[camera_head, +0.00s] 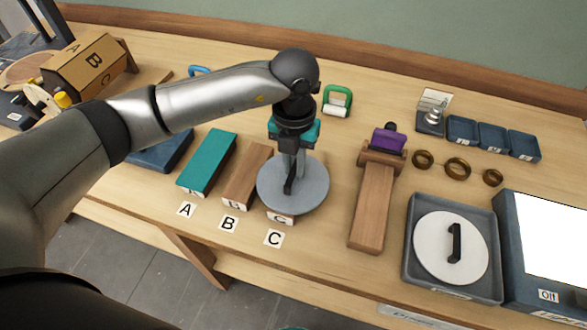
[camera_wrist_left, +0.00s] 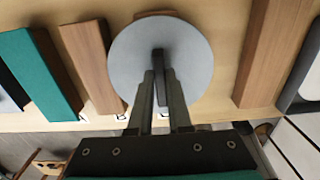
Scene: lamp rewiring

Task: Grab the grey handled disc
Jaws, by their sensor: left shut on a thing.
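The grey handled disc (camera_head: 313,197) is a round grey plate with a dark upright handle. My left gripper (camera_head: 290,180) is shut on the handle from above. In the left wrist view the grey disc (camera_wrist_left: 190,50) lies flat beyond the fingers, and the dark handle sits between the fingertips (camera_wrist_left: 159,85). The disc covers most of the block at label C (camera_head: 280,218); whether it touches that block I cannot tell. My right gripper is not in view.
A teal block (camera_head: 207,162) and a brown block (camera_head: 246,176) stand left of the disc. A wooden piece with a purple clamp (camera_head: 388,140) is to the right. A grey tray (camera_head: 410,245) holds a white handled disc (camera_head: 440,262). Brass rings (camera_head: 457,168) lie behind it.

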